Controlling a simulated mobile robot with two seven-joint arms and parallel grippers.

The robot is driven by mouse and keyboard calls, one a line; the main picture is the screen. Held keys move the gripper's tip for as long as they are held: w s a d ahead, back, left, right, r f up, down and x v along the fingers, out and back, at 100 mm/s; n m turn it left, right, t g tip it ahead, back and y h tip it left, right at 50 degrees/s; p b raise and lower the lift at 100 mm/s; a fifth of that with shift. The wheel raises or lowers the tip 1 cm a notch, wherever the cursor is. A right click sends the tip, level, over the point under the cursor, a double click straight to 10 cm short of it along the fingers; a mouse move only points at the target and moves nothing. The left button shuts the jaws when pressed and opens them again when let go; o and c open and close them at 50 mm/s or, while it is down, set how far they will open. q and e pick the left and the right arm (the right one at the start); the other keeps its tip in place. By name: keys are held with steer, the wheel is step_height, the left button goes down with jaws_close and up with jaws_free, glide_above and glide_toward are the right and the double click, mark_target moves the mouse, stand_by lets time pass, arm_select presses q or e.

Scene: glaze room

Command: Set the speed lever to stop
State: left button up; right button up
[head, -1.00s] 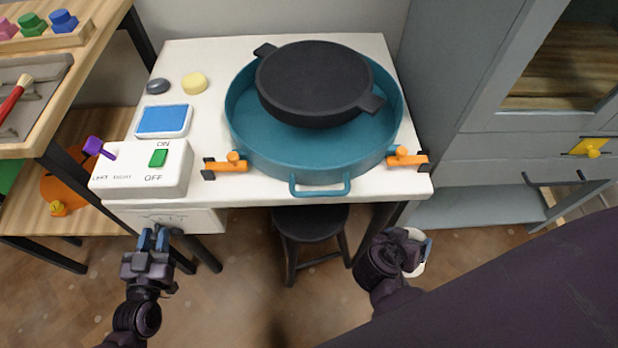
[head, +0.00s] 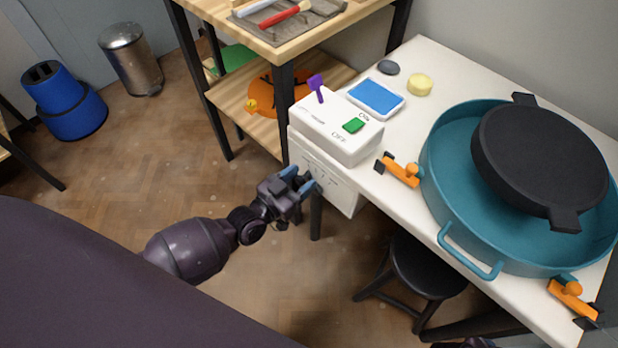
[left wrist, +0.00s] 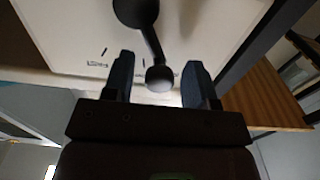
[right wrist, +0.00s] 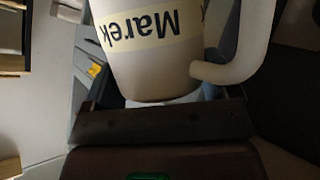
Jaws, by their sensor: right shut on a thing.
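A black lever with a round knob (left wrist: 159,78) is on the white front panel (left wrist: 85,35) in the left wrist view. The panel also shows in the head view, below the switch box (head: 325,185), with markings too small to read. My left gripper (head: 299,180) is open at the panel. In the left wrist view its fingers (left wrist: 160,68) stand either side of the knob, with gaps visible. My right gripper (right wrist: 155,98) is shut on a pale mug (right wrist: 150,65) with a "Marek" label. Which mark the lever points to, I cannot tell.
A teal basin (head: 450,205) holding a black round piece (head: 540,160) fills the table's right. A black stool (head: 425,270) stands below. Wooden shelving (head: 285,100) is close behind the panel.

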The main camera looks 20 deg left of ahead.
arm_select(q)
steer(key=p+v, duration=0.1)
steer(key=v, duration=1.1)
arm_select(e)
steer(key=w+r, duration=0.1)
steer(key=r, duration=0.2)
steer(key=shift+w, duration=0.35)
arm_select(q)
steer(key=shift+a+r, duration=0.1)
